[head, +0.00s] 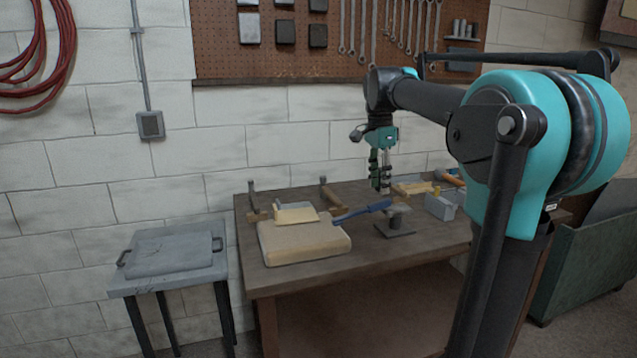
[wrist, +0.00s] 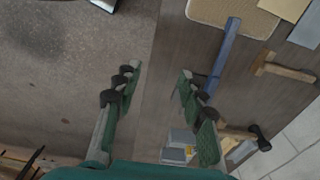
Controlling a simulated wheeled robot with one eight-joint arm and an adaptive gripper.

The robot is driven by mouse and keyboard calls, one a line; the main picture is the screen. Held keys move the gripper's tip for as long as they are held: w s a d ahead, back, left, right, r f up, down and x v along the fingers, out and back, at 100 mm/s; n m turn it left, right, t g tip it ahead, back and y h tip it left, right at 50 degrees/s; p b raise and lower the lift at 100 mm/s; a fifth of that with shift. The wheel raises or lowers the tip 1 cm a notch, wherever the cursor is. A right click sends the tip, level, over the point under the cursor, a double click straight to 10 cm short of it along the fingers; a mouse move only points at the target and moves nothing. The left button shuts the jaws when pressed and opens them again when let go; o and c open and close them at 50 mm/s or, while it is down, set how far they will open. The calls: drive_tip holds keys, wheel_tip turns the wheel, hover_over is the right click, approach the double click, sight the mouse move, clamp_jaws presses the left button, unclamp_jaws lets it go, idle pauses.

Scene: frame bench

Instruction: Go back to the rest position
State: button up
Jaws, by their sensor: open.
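My gripper (head: 380,183) hangs pointing down above the wooden workbench (head: 330,278), near its middle in the head view. In the wrist view my gripper (wrist: 159,78) has its two green-padded fingers spread apart. Nothing is between them. They are over the bench edge, with floor to the left and bench top to the right. The head view shows the fingers behind and above a small dark stand (head: 396,228); I cannot tell the exact height gap.
A tan padded block (head: 303,241) and a blue bar (head: 360,211) lie on the bench. A hammer (wrist: 285,69) and a grey box (wrist: 178,143) lie near the gripper. A grey side table (head: 172,262) stands left. A pegboard (head: 290,62) with wrenches hangs behind.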

drive_tip(key=s+f+n+t, duration=0.1)
drive_tip(key=s+f+n, duration=0.3)
drive_tip(key=s+f, duration=0.3)
drive_tip(key=s+d+f+n+t, duration=0.1)
drive_tip(key=s+f+n, duration=0.4)
drive_tip(key=f, duration=1)
drive_tip(key=s+d+f+n+t, duration=0.1)
drive_tip(key=s+f+n, duration=0.4)
drive_tip(key=s+f, duration=0.5)
drive_tip(key=shift+s+d+f+t+y, duration=0.25)
drive_tip(key=shift+f+t+y, duration=0.15)
drive_tip(key=shift+f+t, duration=0.1)
drive_tip(key=shift+r, duration=0.1)
